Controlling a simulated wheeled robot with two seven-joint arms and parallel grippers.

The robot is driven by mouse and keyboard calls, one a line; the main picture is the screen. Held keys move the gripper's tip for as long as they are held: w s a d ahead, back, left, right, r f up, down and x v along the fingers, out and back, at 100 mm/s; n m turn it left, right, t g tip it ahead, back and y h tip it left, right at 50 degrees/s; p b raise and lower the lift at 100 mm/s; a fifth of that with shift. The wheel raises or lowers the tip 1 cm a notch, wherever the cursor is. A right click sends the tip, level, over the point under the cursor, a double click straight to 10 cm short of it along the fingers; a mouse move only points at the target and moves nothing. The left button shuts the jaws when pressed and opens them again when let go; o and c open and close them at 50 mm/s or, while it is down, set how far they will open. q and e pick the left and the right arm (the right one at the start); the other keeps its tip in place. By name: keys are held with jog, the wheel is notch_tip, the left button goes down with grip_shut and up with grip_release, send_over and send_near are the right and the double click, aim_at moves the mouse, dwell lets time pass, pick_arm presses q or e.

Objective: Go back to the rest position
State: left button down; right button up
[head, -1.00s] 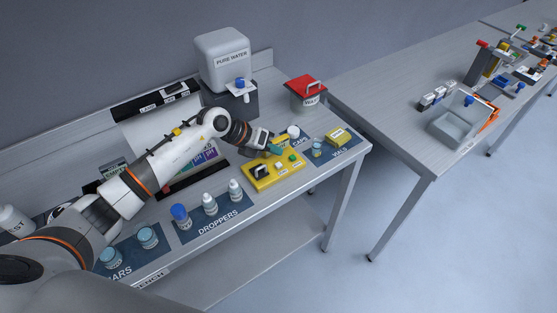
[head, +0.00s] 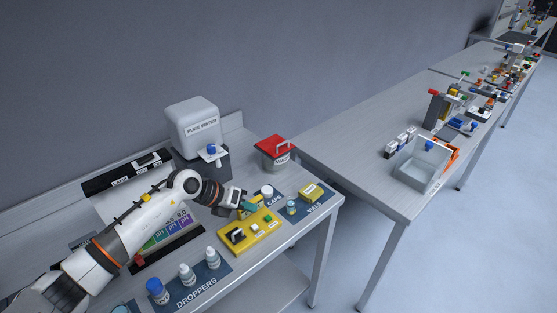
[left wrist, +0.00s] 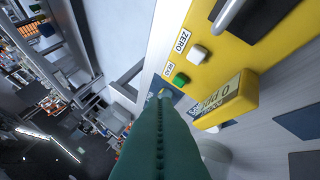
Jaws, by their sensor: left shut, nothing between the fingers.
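My left arm comes in from the left over the bench in the head view. My left gripper (head: 249,206) is shut and empty. It is just above the back part of the yellow instrument (head: 250,236). In the left wrist view the teal fingers (left wrist: 160,100) are together, with the yellow instrument (left wrist: 215,60) close by. Its white ZERO button, a green button and a small display (left wrist: 225,100) show there. I cannot tell whether the fingers touch it. My right gripper is out of view.
Droppers (head: 187,275) stand in front of the arm. Vials (head: 291,207) and a yellow box (head: 311,193) lie to the right. The pure water tank (head: 193,125) and red-lidded waste bin (head: 276,155) stand behind. A second bench holds a clear bin (head: 420,172). Floor between benches is clear.

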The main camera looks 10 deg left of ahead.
pick_arm(q)
jog(key=s+d+r+n+t+h, duration=0.3)
jog(key=d+r+n+t+h, duration=0.3)
jog(key=d+r+n+t, duration=0.4)
jog(key=s+a+f+n+t+y, duration=0.2)
jog(key=s+a+n+t+y, duration=0.15)
jog(key=a+n+y, duration=1.15)
jog(key=s+f+n+g+y, duration=0.1)
jog(key=s+f+n+g, duration=0.5)
jog(key=s+f+n, duration=0.15)
jog(key=s+d+f+n+g+h, duration=0.1)
jog(key=s+f+n+g, duration=0.3)
jog(key=s, duration=0.6)
jog(key=s+d+f+g+h, duration=0.25)
jog(key=s+g, duration=0.25)
jog(key=s, duration=0.4)
notch_tip(320, 180, down, 30)
jog(key=s+g+b, duration=0.1)
jog(key=g+b, duration=0.1)
jog(key=b, duration=0.1)
jog(key=s+a+f+b, duration=0.1)
jog(key=s+f, duration=0.7)
jog(key=f, duration=0.1)
jog(key=s+a+f+y+b, duration=0.1)
jog(key=s+a+f, duration=0.1)
jog(key=s+f, duration=0.6)
jog(key=shift+s+a+f+m+g, duration=0.25)
jog(key=shift+a+f+m+g, duration=0.1)
jog(key=shift+f, duration=0.15)
